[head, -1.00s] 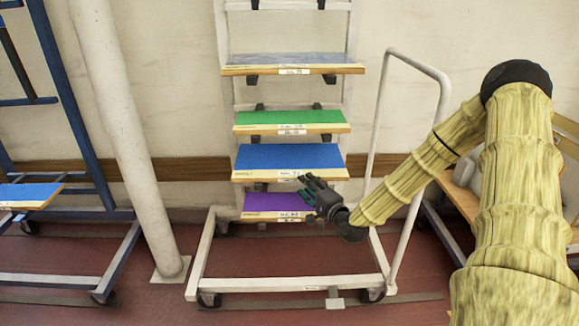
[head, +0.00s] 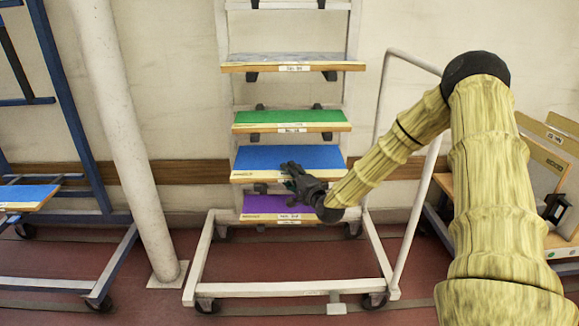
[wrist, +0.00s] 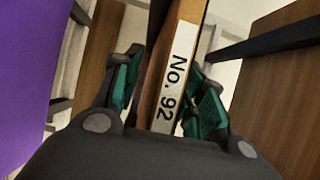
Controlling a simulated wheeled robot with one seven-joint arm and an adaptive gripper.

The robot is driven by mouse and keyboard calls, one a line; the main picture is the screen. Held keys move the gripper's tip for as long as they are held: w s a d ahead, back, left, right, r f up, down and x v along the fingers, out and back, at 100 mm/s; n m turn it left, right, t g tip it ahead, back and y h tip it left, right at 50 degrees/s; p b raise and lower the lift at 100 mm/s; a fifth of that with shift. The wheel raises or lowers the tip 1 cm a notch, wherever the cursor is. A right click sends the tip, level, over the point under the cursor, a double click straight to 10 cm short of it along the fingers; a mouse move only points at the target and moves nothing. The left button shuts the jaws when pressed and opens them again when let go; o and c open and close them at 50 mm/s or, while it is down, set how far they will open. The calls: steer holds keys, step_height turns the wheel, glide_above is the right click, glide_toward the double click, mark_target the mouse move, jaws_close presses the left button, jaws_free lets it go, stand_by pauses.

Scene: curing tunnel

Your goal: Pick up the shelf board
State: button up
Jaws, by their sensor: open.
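The cart rack holds several shelf boards on brackets. The blue board (head: 285,158) sits at middle height, with a bare wood front edge. My gripper (head: 291,176) is at that front edge, right of its middle, and hides part of it. In the wrist view the open fingers of my gripper (wrist: 165,88) stand on either side of a wood board edge (wrist: 153,75) with a white "No. 92" label (wrist: 173,72). This appears to be the blue board's edge. Contact with the fingers cannot be told.
A purple board (head: 262,205) lies just below, also in the wrist view (wrist: 28,70). A green board (head: 290,117) and a grey-topped board (head: 290,58) sit above. The white cart frame (head: 290,287) has a tall handle (head: 419,180). A pale pole (head: 130,150) stands left, beside a blue rack (head: 75,130).

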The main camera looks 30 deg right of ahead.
jaws_close()
steer(key=shift+w+r, duration=0.1)
steer(key=shift+r, duration=0.1)
stand_by(0.3)
step_height(320, 180, up, 10)
steer(key=p, duration=0.3)
steer(key=shift+f+p, duration=0.1)
steer(key=shift+p, duration=0.3)
